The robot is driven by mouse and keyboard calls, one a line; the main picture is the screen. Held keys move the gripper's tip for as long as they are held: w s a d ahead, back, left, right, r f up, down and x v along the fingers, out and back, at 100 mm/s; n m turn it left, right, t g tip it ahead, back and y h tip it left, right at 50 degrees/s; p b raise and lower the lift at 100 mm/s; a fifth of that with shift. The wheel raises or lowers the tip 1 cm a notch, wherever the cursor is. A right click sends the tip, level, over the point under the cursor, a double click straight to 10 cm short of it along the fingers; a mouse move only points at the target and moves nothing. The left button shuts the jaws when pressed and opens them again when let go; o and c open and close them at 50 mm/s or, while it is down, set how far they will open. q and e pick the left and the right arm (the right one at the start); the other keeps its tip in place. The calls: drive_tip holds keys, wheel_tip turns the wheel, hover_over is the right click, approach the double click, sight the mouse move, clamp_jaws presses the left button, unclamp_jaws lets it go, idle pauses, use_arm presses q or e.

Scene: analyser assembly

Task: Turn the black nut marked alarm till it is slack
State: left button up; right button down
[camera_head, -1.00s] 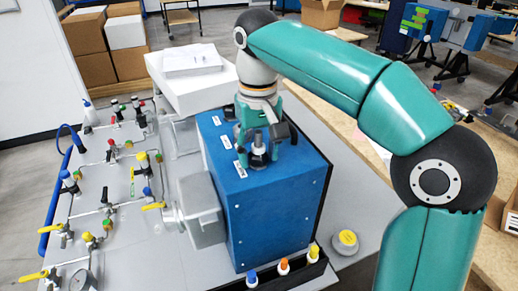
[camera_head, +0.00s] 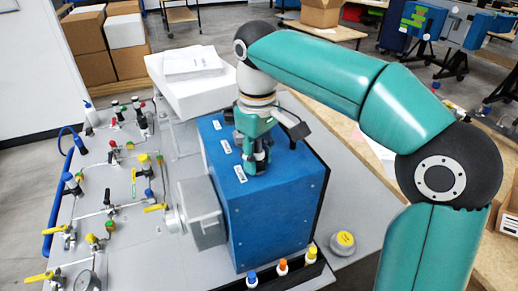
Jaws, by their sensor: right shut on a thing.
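The blue analyser box (camera_head: 275,210) stands in the middle, with several small white labels on its top, too small to read. My right gripper (camera_head: 257,158) points down over the top of the box beside the nearest label (camera_head: 240,174). Its fingers are shut on a black nut at the box top. The nut is mostly hidden between and behind the fingers, and I cannot read which label is the alarm one. My left gripper is not in view.
A panel with valves and tubing (camera_head: 120,200) fills the left. A grey housing (camera_head: 203,212) sits on the box's left side. Small bottles with coloured caps (camera_head: 283,266) stand in front of the box. A yellow-topped round piece (camera_head: 344,240) lies to the right.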

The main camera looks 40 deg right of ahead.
drive_tip(key=n+p, duration=0.1)
drive_tip(key=n, duration=0.4)
drive_tip(key=shift+r+p, duration=0.15)
drive_tip(key=shift+p, duration=0.2)
drive_tip(key=n+p, duration=0.1)
drive_tip(key=n, duration=0.3)
drive_tip(key=shift+n+p, duration=0.3)
drive_tip(key=shift+p, duration=0.05)
drive_tip(key=n+p, duration=0.2)
drive_tip(key=n, duration=0.4)
drive_tip(key=shift+n+p, duration=0.35)
drive_tip(key=shift+n, duration=0.85)
drive_tip(key=shift+f+n, duration=0.25)
drive_tip(key=shift+n, duration=0.15)
drive_tip(key=c, duration=0.9)
unclamp_jaws()
